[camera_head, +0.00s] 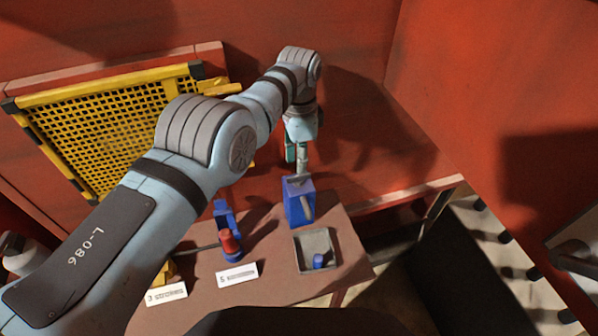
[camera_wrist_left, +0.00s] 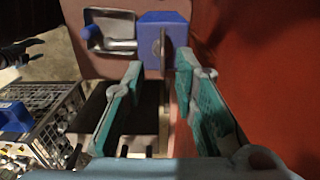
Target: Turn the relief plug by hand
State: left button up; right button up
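A blue block (camera_head: 299,201) stands at the back of the brown table, with a grey cylindrical part (camera_head: 307,207) on its front. I cannot tell for sure which piece is the relief plug. My left gripper (camera_head: 301,168) is above and behind the block, pointing down. In the left wrist view its teal fingers (camera_wrist_left: 159,66) are apart with nothing between them. My right gripper is not seen.
A grey tray (camera_head: 334,240) holding a blue cap (camera_head: 319,261) sits in front of the block. A red-and-blue fitting (camera_head: 230,242) and white label cards (camera_head: 237,275) are to its left. A yellow grille (camera_head: 110,120) hangs on the red wall behind.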

aim_at(299, 179)
pick_arm(q)
jog(key=f, duration=0.3)
jog(key=f+b, duration=0.1)
jog(key=f, duration=0.1)
jog(key=shift+w+f, duration=0.3)
jog(key=shift+f, duration=0.05)
jog(key=shift+s+r, duration=0.2)
grip_shut()
